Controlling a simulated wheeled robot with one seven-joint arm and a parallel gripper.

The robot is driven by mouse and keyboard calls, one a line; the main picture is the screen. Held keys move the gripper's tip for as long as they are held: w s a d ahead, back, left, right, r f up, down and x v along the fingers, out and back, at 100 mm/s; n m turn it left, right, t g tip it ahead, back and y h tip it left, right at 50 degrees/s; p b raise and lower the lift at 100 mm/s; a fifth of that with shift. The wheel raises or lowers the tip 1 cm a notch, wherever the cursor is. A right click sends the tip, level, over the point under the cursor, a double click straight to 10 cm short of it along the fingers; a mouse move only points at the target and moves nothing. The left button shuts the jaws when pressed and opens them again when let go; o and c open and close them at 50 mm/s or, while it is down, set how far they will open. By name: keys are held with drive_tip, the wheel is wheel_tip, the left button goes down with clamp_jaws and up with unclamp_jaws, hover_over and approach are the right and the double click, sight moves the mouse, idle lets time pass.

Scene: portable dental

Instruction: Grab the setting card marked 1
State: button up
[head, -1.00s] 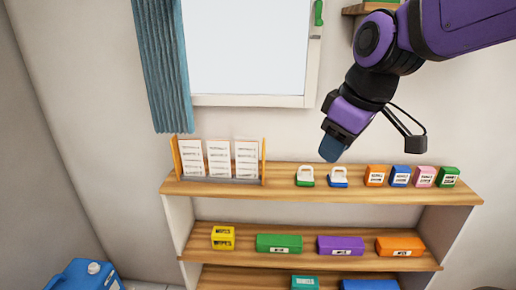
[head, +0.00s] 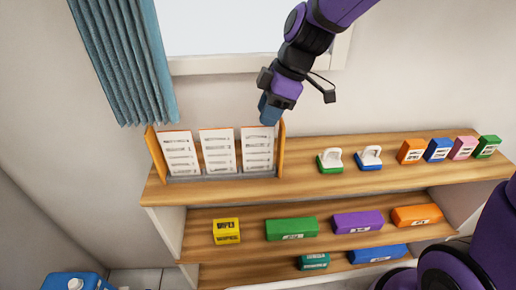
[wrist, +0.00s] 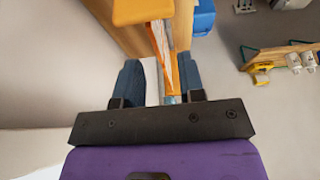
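Three white printed cards stand side by side in a wooden rack (head: 157,152) on the top shelf: a left card (head: 180,152), a middle card (head: 217,152) and a right card (head: 257,150). The print is too small to tell which is marked 1. My gripper (head: 268,112) is at the top of the right card, by the rack's right end panel. In the wrist view my gripper (wrist: 160,82) has its two dark blue fingers spread apart. A thin white and orange edge shows between them; I cannot see either finger closed on it.
Two white-handled items, one green-based (head: 330,162) and one blue-based (head: 369,159), stand right of the rack. Several small coloured boxes (head: 438,150) stand farther right. A yellow box (head: 226,231) and other boxes fill the lower shelves. A curtain (head: 125,60) hangs behind left.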

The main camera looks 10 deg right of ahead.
sight(259, 127)
drive_tip(key=shift+x, duration=3.65)
drive_tip(key=shift+w, duration=0.2)
drive_tip(key=shift+c, duration=0.2)
clamp_jaws()
